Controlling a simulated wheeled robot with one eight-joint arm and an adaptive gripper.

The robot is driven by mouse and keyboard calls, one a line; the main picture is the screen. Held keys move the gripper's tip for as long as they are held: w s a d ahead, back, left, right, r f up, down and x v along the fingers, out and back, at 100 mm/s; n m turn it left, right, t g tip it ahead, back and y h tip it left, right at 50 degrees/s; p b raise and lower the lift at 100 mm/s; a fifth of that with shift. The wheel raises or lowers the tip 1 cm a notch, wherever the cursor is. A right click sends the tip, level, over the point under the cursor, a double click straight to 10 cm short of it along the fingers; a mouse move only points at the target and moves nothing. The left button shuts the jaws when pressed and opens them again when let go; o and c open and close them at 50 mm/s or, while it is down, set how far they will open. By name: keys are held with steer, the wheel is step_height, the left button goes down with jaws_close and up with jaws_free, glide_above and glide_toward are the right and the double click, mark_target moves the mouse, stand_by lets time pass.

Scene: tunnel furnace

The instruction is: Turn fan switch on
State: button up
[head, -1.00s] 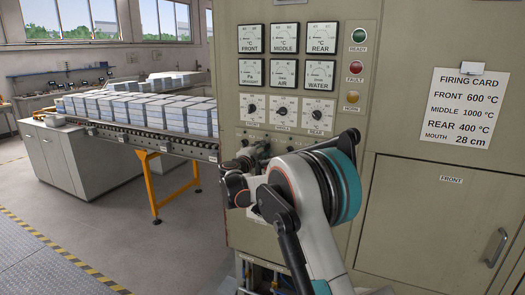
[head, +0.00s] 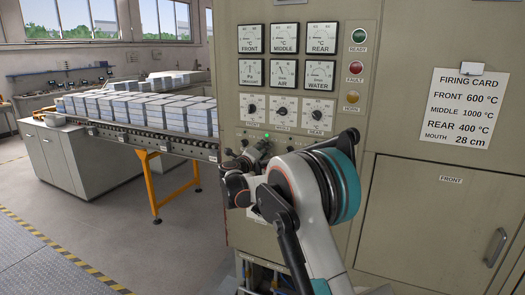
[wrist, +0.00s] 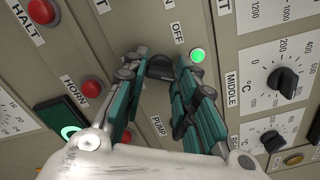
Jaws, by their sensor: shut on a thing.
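A dark rotary switch knob (wrist: 160,66) sits on the beige panel in the wrist view, between the fingertips of my gripper (wrist: 160,74). The teal-padded fingers are closed on it from both sides. A lit green lamp (wrist: 197,55) is beside it, with an OFF label (wrist: 179,33) nearby. A PUMP label (wrist: 159,125) shows between the fingers; I see no readable FAN label. In the head view my gripper (head: 257,153) is at the lower left of the control panel, and my arm hides much of the switch area.
Red HORN button (wrist: 91,88) and another red button (wrist: 41,10) lie left of my fingers. Setting dials (wrist: 284,82) lie right. The roller conveyor (head: 125,134) with stacked blocks stands left of the cabinet; floor at left is clear.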

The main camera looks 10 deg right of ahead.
steer(key=shift+f+m, duration=0.15)
steer(key=shift+m, duration=0.35)
steer(key=o, duration=1)
steer(key=shift+o, duration=0.2)
steer(key=shift+s, duration=0.1)
steer(key=v, duration=1.2)
